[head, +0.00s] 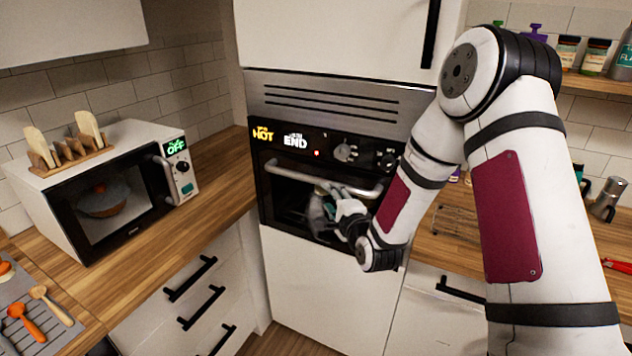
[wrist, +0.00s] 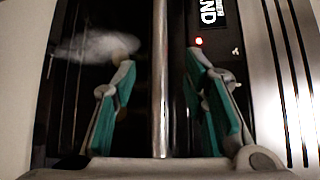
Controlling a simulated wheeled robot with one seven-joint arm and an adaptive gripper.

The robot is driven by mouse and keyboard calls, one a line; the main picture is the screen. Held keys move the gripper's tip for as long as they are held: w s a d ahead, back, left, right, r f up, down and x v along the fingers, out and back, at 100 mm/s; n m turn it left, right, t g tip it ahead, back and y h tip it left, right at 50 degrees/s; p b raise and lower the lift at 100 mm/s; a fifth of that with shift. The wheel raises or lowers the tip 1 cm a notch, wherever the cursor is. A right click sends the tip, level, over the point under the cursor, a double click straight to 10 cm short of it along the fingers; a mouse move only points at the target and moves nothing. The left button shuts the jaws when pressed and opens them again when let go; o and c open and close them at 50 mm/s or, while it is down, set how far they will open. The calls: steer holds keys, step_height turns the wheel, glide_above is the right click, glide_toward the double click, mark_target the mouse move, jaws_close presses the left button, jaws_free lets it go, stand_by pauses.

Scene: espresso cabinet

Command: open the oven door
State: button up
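The black built-in oven door (head: 285,200) is shut, with a dark window. Its metal bar handle (head: 290,174) runs across the top of the door. My gripper (head: 328,200) is at the handle, in front of the door. In the wrist view the handle (wrist: 160,40) runs upright through the middle. The two teal-padded fingers of my gripper (wrist: 160,75) stand open, one on each side of the bar. A gap shows between each finger and the bar.
The oven panel (head: 325,148) has knobs, a red light and lit "HOT" and "END" text above the door. A microwave (head: 110,200) stands on the left counter. White drawers (head: 205,300) lie below it. A wire rack (head: 455,222) is on the right counter.

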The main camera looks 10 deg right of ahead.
mark_target(318, 183)
steer(key=x, duration=1.2)
steer(key=shift+w+f, duration=0.1)
steer(key=shift+w, duration=0.25)
jaws_close()
